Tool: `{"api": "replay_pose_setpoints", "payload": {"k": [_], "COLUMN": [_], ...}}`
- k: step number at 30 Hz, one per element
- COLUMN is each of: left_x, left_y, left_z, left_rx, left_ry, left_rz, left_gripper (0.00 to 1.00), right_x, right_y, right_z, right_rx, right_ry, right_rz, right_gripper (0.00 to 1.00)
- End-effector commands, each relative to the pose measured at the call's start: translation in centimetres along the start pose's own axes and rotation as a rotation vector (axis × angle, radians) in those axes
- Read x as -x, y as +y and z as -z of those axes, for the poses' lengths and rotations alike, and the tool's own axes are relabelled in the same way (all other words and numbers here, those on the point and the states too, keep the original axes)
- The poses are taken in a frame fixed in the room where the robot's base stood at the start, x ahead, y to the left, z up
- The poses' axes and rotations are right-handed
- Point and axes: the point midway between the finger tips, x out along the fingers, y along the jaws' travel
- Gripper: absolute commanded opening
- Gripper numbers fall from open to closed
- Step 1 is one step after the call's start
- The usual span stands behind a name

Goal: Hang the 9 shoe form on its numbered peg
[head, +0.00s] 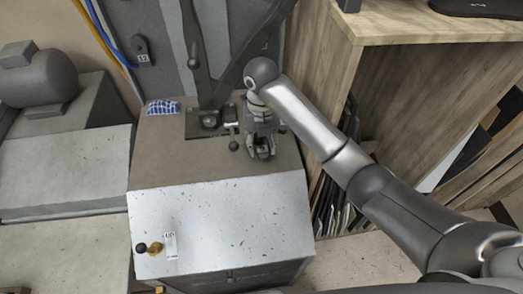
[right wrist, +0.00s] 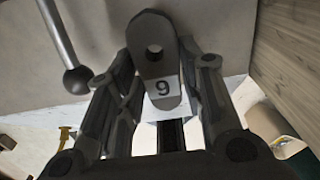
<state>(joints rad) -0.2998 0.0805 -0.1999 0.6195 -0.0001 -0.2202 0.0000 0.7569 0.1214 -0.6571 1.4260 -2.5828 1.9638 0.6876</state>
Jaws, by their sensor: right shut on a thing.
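The shoe form (right wrist: 152,25) is a grey rounded plate with a hole near its far end and a white label reading 9, in the right wrist view. My right gripper (right wrist: 166,70) is shut on it, with one finger on each side. In the head view my right gripper (head: 262,148) points down over the rear right of the machine's brown top, and the form there is too small and covered to make out clearly. I cannot identify a numbered peg in either view. My left gripper is not in view.
The machine's pale sloped panel (head: 220,215) carries a small white tag (head: 171,245) beside a brass fitting with a dark ball. A dark lever with a ball end (right wrist: 77,80) is left of the form. A wooden shelf (head: 345,60) stands close on the right. A blue checked cloth (head: 163,107) lies at the back.

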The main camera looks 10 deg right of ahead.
Motion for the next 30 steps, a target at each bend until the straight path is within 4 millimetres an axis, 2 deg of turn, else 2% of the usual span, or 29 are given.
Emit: {"api": "replay_pose_setpoints", "payload": {"k": [5, 9, 12, 23, 24, 28, 30], "left_x": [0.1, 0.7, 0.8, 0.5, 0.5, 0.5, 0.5], "left_y": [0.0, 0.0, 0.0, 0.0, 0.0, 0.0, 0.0], "left_z": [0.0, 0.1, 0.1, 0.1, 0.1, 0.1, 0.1], "left_rx": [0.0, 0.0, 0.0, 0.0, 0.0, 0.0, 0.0], "left_ry": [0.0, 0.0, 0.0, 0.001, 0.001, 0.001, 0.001], "left_rz": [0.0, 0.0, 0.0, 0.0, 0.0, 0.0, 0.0], "left_gripper": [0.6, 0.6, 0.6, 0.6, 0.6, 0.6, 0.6], "right_x": [-0.8, -2.9, -3.6, -4.1, -4.2, -4.1, -4.1], "right_y": [-0.1, 0.0, 0.0, -0.1, -0.1, -0.1, -0.1], "right_z": [-0.8, -0.6, -0.7, -0.7, -0.7, -0.7, -0.7], "right_rx": [0.0, 0.001, 0.001, 0.002, 0.001, 0.001, 0.001], "right_ry": [0.0, 0.004, 0.0, -0.003, -0.001, -0.001, -0.001], "right_rz": [-0.001, -0.002, -0.002, 0.0, 0.001, 0.0, 0.0], "right_gripper": [0.0, 0.0, 0.0, 0.0, 0.38, 0.55, 0.57]}}
